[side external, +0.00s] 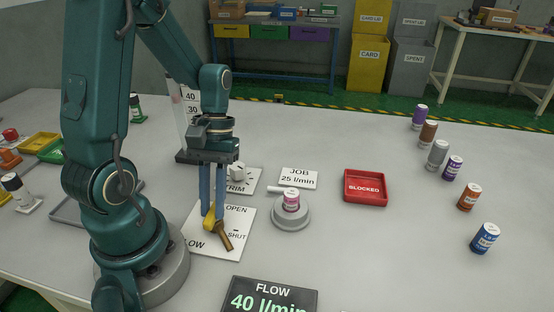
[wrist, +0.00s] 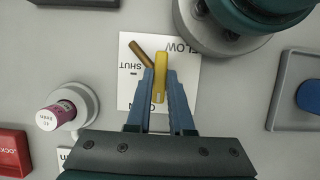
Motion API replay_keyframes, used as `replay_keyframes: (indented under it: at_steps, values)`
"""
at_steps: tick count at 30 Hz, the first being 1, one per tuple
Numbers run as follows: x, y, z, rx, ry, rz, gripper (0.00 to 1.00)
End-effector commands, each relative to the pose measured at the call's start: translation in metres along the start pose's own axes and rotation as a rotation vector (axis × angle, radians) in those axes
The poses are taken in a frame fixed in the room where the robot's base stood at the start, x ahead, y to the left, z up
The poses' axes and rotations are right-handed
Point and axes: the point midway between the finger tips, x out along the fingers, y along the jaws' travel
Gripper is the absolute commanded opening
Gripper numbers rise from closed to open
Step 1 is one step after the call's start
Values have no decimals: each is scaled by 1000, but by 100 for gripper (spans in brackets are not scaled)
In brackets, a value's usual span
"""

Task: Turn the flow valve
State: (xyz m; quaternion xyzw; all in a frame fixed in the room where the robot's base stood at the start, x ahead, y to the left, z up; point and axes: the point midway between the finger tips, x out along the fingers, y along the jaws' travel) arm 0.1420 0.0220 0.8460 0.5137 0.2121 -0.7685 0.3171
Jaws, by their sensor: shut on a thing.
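The flow valve has a yellow handle (side external: 210,218) and a brass-coloured arm (side external: 227,240) angled off it, on a white plate (side external: 238,218) marked OPEN, SHUT and FLOW. My gripper (side external: 212,205) points down with its blue fingers on either side of the yellow handle. In the wrist view the yellow handle (wrist: 161,78) lies between the fingertips, shut on it. The brass arm (wrist: 141,54) there points toward the SHUT side. The display (side external: 270,298) reads FLOW 40 l/min. The job card (side external: 298,178) reads 25 l/min.
Behind the plate is a TRIM knob (side external: 237,172). Several canisters stand far right. The table between is clear.

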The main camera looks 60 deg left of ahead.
Motion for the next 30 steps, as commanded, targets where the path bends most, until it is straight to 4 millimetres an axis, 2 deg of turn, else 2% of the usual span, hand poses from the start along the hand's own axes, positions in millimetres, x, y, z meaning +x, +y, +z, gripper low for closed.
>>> replay_keyframes:
  at_steps: [15, 16, 18, 30]
  values:
    - [0, 0, 1, -20, -3, 8, 0]
    - [0, 0, 1, -20, -3, 8, 27]
    - [0, 0, 1, -19, -3, 8, 50]
    - [-6, 0, -1, -17, 2, 8, 50]
